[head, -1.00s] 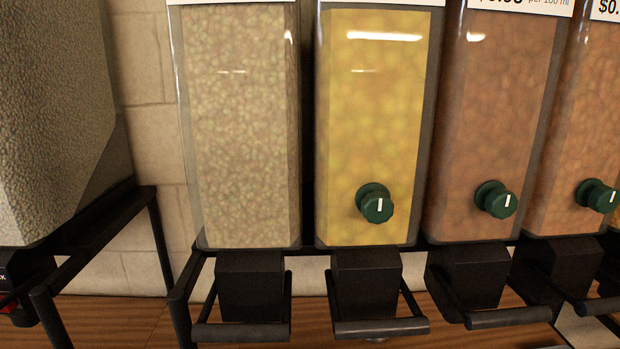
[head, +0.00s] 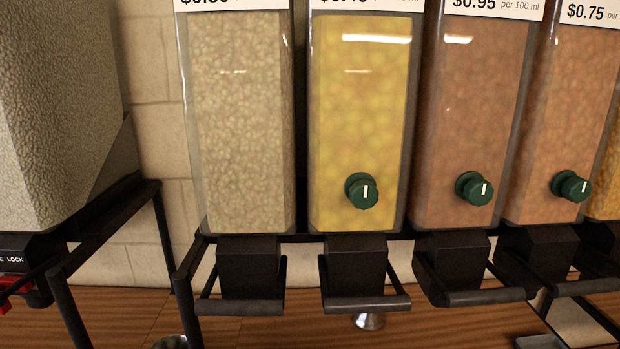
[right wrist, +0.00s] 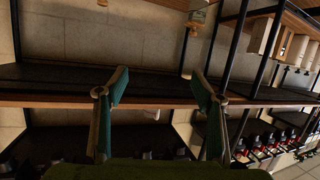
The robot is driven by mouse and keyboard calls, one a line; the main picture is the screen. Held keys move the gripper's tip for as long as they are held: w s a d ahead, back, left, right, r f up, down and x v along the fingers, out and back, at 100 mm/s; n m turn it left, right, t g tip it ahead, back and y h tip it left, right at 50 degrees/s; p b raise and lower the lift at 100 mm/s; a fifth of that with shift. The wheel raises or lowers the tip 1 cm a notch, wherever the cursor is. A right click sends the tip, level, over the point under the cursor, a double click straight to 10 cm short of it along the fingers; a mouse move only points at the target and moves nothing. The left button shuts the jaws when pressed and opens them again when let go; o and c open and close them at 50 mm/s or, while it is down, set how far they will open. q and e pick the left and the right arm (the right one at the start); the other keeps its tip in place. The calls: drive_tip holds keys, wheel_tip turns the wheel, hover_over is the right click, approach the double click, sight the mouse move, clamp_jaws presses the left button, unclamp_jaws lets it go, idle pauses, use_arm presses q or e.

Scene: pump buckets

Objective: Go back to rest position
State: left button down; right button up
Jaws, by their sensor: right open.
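My right gripper (right wrist: 158,100) shows in the right wrist view. Its two green-padded fingers are spread apart with nothing between them. Beyond the fingers is a dark shelf with a wooden front edge (right wrist: 150,101). Neither gripper shows in the head view. In the head view stand clear bulk dispensers: a pale grain one (head: 240,130), a yellow one (head: 360,110) and reddish-brown ones (head: 468,120). A green knob (head: 362,191) is on the yellow one. The pale one shows no knob.
Black spouts with handle bars (head: 366,303) hang below the dispensers over a wooden counter (head: 120,318). A large bin (head: 60,110) on a black frame stands at the left.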

drive_tip(key=s+d+f+g+h, duration=0.1)
drive_tip(key=s+d+f+g, duration=0.15)
drive_tip(key=f, duration=0.85)
drive_tip(key=s+d+f+g+h, duration=0.1)
drive_tip(key=s+d+f+g, duration=0.15)
drive_tip(key=f, duration=0.95)
drive_tip(key=s+d+f+m+g+h, duration=0.1)
drive_tip(key=s+f+g, duration=0.6)
drive_tip(key=s+f, duration=0.7)
drive_tip(key=shift+d+m+g+h, duration=0.25)
drive_tip(key=shift+m+g+h, duration=0.05)
drive_tip(key=shift+m+h, duration=0.35)
